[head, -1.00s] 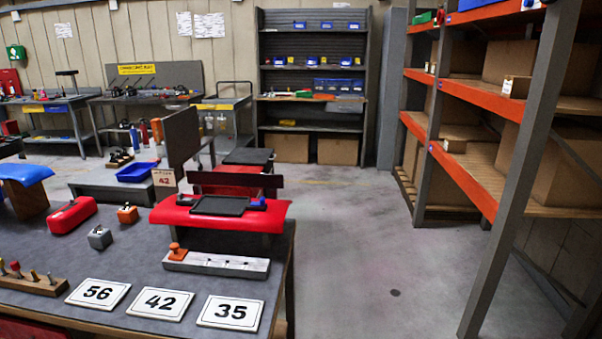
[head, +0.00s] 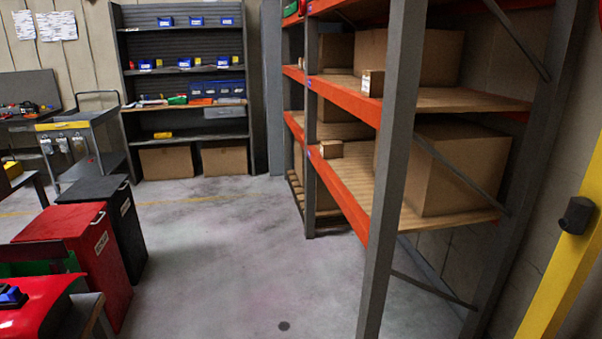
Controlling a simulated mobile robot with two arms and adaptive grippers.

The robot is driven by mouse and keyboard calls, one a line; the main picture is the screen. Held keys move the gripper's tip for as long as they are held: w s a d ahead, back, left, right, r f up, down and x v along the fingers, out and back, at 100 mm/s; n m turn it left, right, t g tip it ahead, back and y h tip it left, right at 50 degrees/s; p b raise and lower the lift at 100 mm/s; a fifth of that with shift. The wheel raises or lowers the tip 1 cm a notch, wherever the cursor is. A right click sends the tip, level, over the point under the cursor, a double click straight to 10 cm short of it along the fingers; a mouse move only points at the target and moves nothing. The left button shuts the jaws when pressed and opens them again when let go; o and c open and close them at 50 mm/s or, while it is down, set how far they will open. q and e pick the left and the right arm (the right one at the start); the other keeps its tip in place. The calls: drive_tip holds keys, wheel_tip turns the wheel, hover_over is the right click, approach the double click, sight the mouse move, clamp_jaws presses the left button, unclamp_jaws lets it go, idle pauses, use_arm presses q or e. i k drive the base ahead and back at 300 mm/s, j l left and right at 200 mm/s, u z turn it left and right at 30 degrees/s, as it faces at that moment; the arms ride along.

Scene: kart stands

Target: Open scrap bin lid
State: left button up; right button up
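Two lidded bins stand side by side on the floor at the left of the head view. The nearer one is a red bin (head: 104,268) with a flat red lid (head: 58,222). The one behind it is a black bin (head: 127,228) with a flat black lid (head: 92,188). Both lids look shut. Each bin has a small white label on its front, too small to read surely, so I cannot tell which is the scrap bin. Neither of my grippers is in view.
A red kart part (head: 40,305) on a bench end is at the lower left. An orange-beamed rack (head: 345,190) with cardboard boxes fills the right, with a yellow post (head: 565,265) beyond. A grey shelf (head: 185,50) and a cart (head: 85,130) stand behind. The middle floor is clear.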

sight(70, 221)
drive_tip(key=i+u, duration=0.2)
drive_tip(key=i, duration=0.35)
drive_tip(key=i+u, duration=0.25)
drive_tip(key=i, duration=0.35)
drive_tip(key=i+l+u, duration=0.2)
drive_tip(key=i, duration=0.35)
drive_tip(key=i+j, duration=0.15)
drive_tip(key=i, duration=0.95)
drive_tip(key=i+j, duration=0.1)
drive_tip(key=i, duration=2.05)
drive_tip(key=i+u, duration=0.1)
drive_tip(key=i, duration=0.95)
drive_tip(key=i+j+u, duration=0.1)
drive_tip(key=i+u, duration=0.2)
drive_tip(key=i, duration=1.9)
